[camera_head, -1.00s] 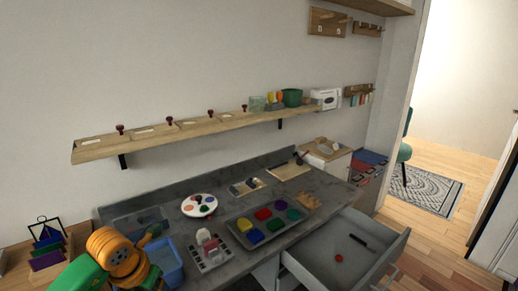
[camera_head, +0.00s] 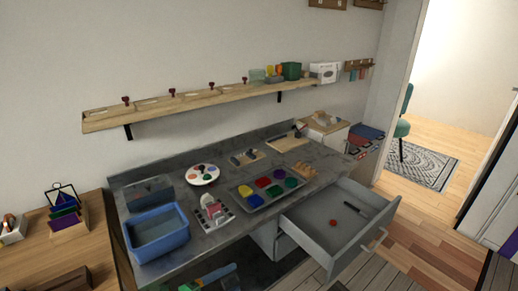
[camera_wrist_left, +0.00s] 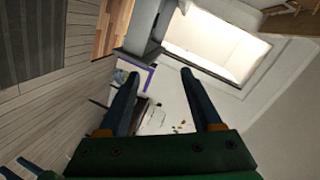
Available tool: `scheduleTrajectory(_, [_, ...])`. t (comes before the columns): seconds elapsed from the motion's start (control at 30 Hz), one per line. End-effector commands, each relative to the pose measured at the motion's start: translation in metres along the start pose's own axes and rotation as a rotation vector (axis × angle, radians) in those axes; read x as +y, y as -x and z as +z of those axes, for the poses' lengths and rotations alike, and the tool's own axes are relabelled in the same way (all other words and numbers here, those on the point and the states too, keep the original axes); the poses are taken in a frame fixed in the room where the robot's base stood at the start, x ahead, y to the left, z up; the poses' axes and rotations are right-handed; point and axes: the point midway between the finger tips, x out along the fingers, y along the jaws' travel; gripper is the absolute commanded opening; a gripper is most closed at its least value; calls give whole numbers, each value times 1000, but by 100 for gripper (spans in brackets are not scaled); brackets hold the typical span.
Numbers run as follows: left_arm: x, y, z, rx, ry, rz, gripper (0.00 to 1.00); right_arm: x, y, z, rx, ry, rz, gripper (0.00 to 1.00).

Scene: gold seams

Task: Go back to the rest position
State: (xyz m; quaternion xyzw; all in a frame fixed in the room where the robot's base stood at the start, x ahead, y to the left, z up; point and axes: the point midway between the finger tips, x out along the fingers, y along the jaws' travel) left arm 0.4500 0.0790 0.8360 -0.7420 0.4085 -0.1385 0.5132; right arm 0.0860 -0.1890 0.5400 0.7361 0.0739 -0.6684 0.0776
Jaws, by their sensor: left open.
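My left gripper (camera_head: 212,280), green with dark blue fingers, is low at the bottom edge of the head view, in front of the grey desk. Much of it is cut off by the frame. In the left wrist view its two fingers (camera_wrist_left: 162,92) stand apart with nothing between them. My right gripper does not show in the head view.
The grey desk holds a blue bin (camera_head: 158,232), a paint palette (camera_head: 202,174) and a tray of coloured blocks (camera_head: 245,190). A drawer (camera_head: 330,245) stands open at the right. A wooden shelf (camera_head: 190,104) runs along the wall above.

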Motion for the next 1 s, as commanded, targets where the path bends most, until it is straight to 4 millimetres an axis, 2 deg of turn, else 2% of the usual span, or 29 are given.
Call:
scheduleTrajectory(0.03, [30,9,24,-138,186,-42,66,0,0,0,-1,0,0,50])
scheduleTrajectory(0.07, [49,17,38,-228,289,-61,66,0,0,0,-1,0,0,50])
scheduleTrajectory(0.1, [77,30,55,-343,414,-74,66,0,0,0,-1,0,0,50])
scheduleTrajectory(0.17, [122,53,72,-502,579,-74,66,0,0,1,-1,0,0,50])
scheduleTrajectory(0.23, [176,82,81,-674,748,-51,66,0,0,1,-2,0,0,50])
scheduleTrajectory(0.3, [229,114,78,-835,902,-13,66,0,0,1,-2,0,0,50])
scheduleTrajectory(0.37, [273,142,68,-964,1022,31,66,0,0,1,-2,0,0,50])
scheduleTrajectory(0.4, [300,160,58,-1047,1097,63,66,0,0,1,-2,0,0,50])
scheduleTrajectory(0.5, [356,201,25,-1219,1255,145,66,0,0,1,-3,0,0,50])
scheduleTrajectory(0.6, [392,229,-5,-1340,1368,212,66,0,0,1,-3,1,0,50])
scheduleTrajectory(0.7, [409,244,-24,-1403,1428,251,66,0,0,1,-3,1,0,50])
scheduleTrajectory(0.8, [414,249,-30,-1424,1447,264,66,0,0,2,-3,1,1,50])
scheduleTrajectory(1.0, [414,249,-30,-1423,1445,262,66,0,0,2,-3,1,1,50])
